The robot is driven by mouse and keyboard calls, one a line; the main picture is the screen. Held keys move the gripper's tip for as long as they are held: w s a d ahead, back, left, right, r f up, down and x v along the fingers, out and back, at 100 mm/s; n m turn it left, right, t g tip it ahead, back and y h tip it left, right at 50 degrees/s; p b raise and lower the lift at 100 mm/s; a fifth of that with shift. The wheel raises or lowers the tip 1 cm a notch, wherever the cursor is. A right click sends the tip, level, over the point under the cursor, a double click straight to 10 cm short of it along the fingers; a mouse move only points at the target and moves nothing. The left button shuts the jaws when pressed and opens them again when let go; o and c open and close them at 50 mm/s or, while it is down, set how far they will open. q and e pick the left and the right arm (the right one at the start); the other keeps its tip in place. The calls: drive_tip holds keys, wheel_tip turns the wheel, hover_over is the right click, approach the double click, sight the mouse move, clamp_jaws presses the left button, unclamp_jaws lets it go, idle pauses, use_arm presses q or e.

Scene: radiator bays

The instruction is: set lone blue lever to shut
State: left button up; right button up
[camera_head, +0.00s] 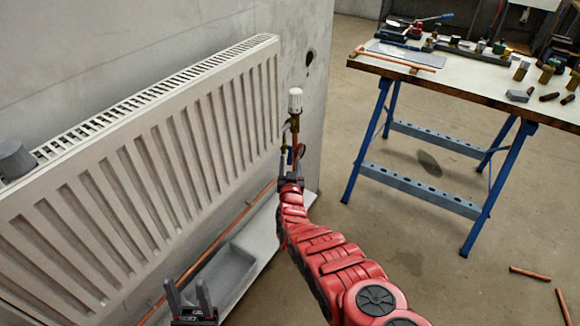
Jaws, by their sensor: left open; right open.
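A small blue piece, seemingly the blue lever (290,157), shows beside the pipework at the right end of the radiator (150,165). It is small and partly hidden by my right gripper, so its angle is unclear. My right gripper (291,174), at the end of the red arm, is open just below the blue piece. I cannot tell whether they touch. My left gripper (190,298) is open and empty at the bottom of the view, its two fingers pointing up, well away from the lever.
A white-capped valve (295,101) stands above the pipework. A copper pipe (205,257) and a grey tray (222,280) run below the radiator. A workbench (470,77) with tools stands at right. Copper pieces (530,273) lie on the otherwise open floor.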

drive_tip(key=shift+w+r, duration=0.1)
drive_tip(key=shift+w, duration=0.05)
clamp_jaws()
idle(1.4)
